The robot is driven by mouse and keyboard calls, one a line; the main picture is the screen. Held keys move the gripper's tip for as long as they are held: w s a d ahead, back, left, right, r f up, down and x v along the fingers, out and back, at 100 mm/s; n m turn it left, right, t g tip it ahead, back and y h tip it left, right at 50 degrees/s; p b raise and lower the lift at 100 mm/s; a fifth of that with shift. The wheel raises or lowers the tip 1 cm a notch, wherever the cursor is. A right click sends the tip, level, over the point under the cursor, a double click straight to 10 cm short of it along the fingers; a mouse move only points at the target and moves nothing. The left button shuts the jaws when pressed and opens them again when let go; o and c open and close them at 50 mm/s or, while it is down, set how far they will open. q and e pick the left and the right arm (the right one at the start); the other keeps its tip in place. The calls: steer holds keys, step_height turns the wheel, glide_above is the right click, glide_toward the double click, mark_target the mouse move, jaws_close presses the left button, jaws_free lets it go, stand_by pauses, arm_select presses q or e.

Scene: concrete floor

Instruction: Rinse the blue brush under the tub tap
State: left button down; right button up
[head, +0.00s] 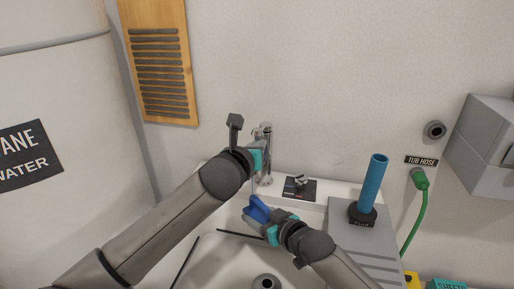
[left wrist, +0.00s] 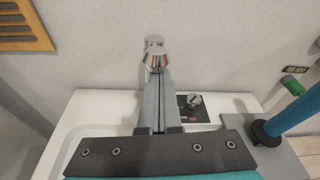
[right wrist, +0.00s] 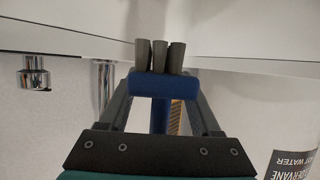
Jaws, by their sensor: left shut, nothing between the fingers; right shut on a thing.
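The blue brush (head: 259,209) is in my right gripper (head: 265,222), low over the tub (head: 222,262) and below the tap. In the right wrist view the fingers are shut on its blue body (right wrist: 163,86), and its grey bristles (right wrist: 160,56) point up in that picture. The chrome tap (head: 265,135) stands at the back of the tub. My left gripper (head: 262,158) is shut and empty beside the tap. In the left wrist view its closed fingertips are right by the chrome tap top (left wrist: 155,54); I cannot tell whether they touch. I see no water stream.
A knob on a dark plate (head: 299,188) sits on the tub's back ledge. A blue cylinder (head: 371,185) on a black base stands on the grey drainboard (head: 365,245) at right. A green hose (head: 413,215) hangs on the wall. The drain (head: 267,282) is at the bottom.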

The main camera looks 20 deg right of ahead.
arm_select(q)
steer(key=shift+r, duration=0.45)
steer(key=shift+a, duration=0.1)
